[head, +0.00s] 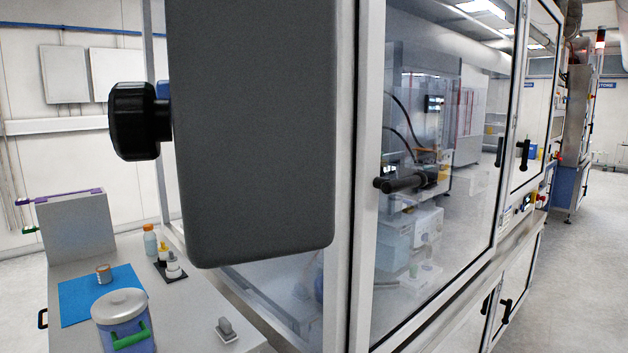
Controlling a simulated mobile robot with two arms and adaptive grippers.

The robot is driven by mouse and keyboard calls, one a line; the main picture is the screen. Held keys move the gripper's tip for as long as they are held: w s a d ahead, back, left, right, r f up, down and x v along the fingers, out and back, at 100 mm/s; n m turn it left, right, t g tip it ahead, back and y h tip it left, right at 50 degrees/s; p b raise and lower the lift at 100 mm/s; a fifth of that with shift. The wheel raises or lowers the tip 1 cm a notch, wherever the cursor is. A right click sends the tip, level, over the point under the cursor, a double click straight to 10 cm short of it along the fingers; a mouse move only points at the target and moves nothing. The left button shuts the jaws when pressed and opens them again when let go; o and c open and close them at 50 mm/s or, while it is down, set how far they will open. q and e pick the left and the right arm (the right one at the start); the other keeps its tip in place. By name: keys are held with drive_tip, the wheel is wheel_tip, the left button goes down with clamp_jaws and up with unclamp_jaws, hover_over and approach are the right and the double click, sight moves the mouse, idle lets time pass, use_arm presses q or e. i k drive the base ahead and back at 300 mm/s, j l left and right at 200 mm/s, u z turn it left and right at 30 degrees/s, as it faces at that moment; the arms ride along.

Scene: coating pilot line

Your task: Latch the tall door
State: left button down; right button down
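The tall door (372,120) is a large glass panel in a pale metal frame, right of centre. A black lever handle (405,183) sits near its left edge and points roughly level to the right. The door looks close to flush with the cabinet, but I cannot tell whether a small gap is left. No latch catch can be made out. Neither of my grippers shows in this view.
A big dark grey box (250,130) with a black knob (137,121) hides the cabinet's near corner. Left below, a bench holds a blue mat (75,308), a lidded pot (123,320) and small bottles (150,240). Open floor (590,270) lies at the right.

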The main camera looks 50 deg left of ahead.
sight(419, 179)
drive_tip(key=u, duration=1.05)
drive_tip(key=i+l, duration=1.95)
drive_tip(key=i, duration=0.2)
drive_tip(key=i+l+u, duration=0.6)
drive_tip(key=l, duration=0.4)
drive_tip(key=i+l+u, duration=0.2)
drive_tip(key=i+l, duration=0.1)
drive_tip(key=l, duration=0.05)
